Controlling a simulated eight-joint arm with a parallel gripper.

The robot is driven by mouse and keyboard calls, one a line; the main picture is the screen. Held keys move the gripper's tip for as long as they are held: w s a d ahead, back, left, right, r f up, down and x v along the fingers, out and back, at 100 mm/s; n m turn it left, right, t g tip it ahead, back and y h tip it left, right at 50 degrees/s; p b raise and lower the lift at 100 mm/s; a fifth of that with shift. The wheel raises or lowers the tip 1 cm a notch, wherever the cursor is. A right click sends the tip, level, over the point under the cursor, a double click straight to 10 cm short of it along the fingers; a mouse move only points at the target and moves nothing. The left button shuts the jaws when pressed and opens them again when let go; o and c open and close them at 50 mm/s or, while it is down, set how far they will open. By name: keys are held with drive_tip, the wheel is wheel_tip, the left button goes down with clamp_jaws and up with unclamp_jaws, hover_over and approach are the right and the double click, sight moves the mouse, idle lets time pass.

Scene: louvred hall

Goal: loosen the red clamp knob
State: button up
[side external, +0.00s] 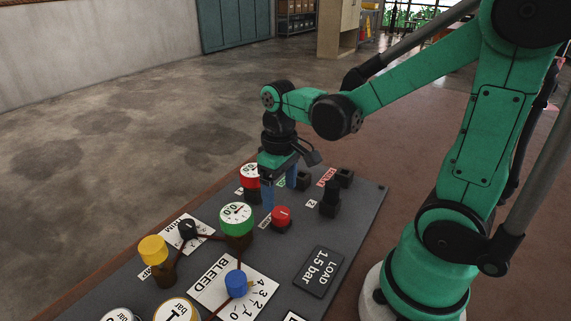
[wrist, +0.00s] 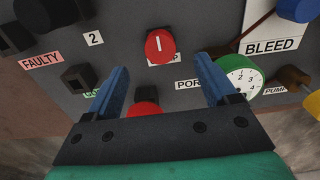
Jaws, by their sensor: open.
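The red knob with a white bar mark (wrist: 160,46) stands on the dark panel, just beyond the space between my fingertips in the wrist view. A white label under it is partly covered; only its last letters show. It also shows in the side view (side external: 281,217). My gripper (wrist: 162,66) is open and empty, its two blue fingers spread and pointing down to the panel. In the side view my gripper (side external: 279,194) hangs above and behind the knob, not around it. A second red part (wrist: 143,108), nearer my palm, is mostly hidden by my gripper.
A green-rimmed gauge (side external: 236,216) stands left of the knob in the side view. Black switches (side external: 330,199) stand to the right. A blue knob (side external: 237,284) and the LOAD plate (side external: 318,270) are nearer the camera.

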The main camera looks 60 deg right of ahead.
sight(281, 212)
drive_tip(key=shift+f, duration=3.25)
clamp_jaws()
